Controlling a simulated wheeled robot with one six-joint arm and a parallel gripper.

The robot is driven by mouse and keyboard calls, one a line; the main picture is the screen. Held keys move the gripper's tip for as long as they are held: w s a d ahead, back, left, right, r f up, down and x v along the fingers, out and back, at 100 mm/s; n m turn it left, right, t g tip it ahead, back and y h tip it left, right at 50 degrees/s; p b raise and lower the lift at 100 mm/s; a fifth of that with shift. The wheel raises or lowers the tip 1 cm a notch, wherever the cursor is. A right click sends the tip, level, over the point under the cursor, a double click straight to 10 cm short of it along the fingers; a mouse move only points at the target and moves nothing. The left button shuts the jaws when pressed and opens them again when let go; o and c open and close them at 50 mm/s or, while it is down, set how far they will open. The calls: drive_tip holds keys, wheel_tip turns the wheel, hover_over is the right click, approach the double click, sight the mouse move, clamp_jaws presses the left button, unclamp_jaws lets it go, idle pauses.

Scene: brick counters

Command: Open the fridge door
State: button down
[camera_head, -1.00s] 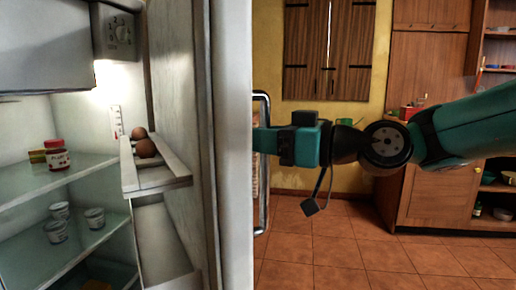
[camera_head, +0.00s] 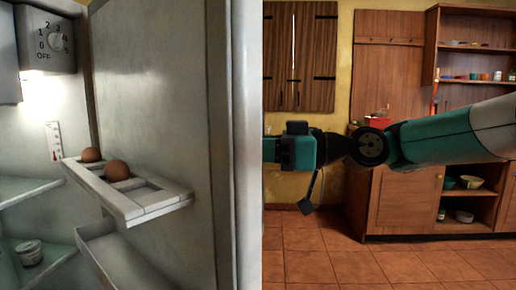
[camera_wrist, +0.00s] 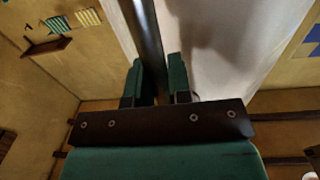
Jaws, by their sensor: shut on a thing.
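The fridge door (camera_head: 165,90) stands open in the head view, its inner side with an egg rack (camera_head: 140,200) facing me and the lit fridge interior (camera_head: 30,130) to its left. In the wrist view, the door's pale outer face (camera_wrist: 235,50) is on the right and its metal bar handle (camera_wrist: 147,35) runs down between my fingers. My gripper (camera_wrist: 160,85) is shut on the handle. In the head view my arm reaches in from the right, and the fingertips and handle are hidden behind the door's edge.
Two brown eggs (camera_head: 117,170) sit in the rack. A wooden cabinet (camera_head: 400,200) with open shelves of dishes is at the back right. Bare tiled floor (camera_head: 330,262) lies right of the door.

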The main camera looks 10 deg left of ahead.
drive_tip(key=shift+w+r, duration=0.1)
drive_tip(key=shift+w, duration=0.05)
drive_tip(key=c, duration=1.2)
unclamp_jaws()
drive_tip(key=shift+o, duration=0.6)
drive_tip(key=shift+d, duration=0.1)
